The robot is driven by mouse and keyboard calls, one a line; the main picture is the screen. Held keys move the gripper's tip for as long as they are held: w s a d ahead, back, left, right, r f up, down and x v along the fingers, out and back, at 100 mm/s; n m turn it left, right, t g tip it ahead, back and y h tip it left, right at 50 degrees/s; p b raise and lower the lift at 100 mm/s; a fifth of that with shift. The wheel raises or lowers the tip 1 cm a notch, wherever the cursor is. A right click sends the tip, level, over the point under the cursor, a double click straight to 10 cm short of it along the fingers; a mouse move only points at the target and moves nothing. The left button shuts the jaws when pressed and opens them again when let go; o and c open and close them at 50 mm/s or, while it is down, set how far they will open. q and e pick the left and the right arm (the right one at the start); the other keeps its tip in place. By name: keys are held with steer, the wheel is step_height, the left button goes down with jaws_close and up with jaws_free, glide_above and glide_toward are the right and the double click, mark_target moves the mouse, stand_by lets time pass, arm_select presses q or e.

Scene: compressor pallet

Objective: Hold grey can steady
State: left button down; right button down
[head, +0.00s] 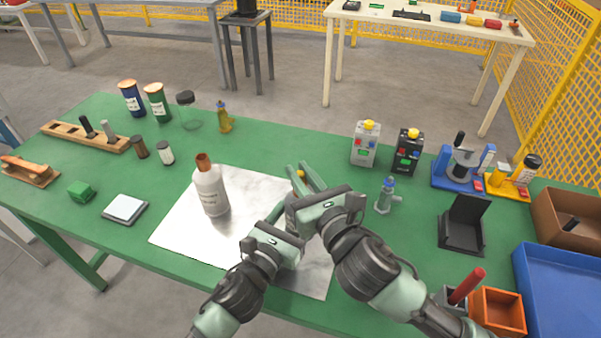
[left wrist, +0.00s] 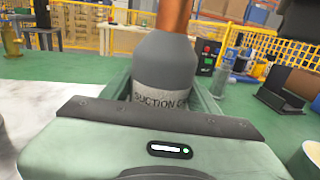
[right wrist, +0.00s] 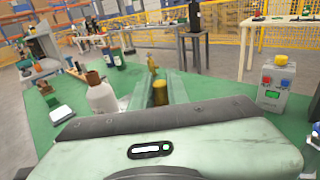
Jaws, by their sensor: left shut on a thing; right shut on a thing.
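The grey can (left wrist: 165,70) shows in the left wrist view, with a pale label whose readable letters begin "SUCTION". A copper-brown neck or cap (left wrist: 175,16) rises from its top and leaves the picture. My left gripper (head: 280,226) is shut on the can, which stands upright between its fingers. In the head view the can is mostly hidden behind my grippers. My right gripper (head: 306,178) is beside and above the left one, shut on a small yellow-brown piece (right wrist: 160,92). Whether this piece touches the can is hidden.
A white bottle with a copper-coloured top (head: 211,190) stands left of my grippers on the silver sheet (head: 180,235). A small valve-like bottle (head: 386,195) is to the right. Grey and black boxes (head: 365,150) stand behind. The green table (head: 270,155) is clear behind my grippers.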

steer(key=shift+f, duration=0.15)
steer(key=c, duration=1.4)
jaws_free()
steer(key=v, duration=1.2)
arm_select(q)
steer(key=shift+c, duration=1.5)
jaws_free()
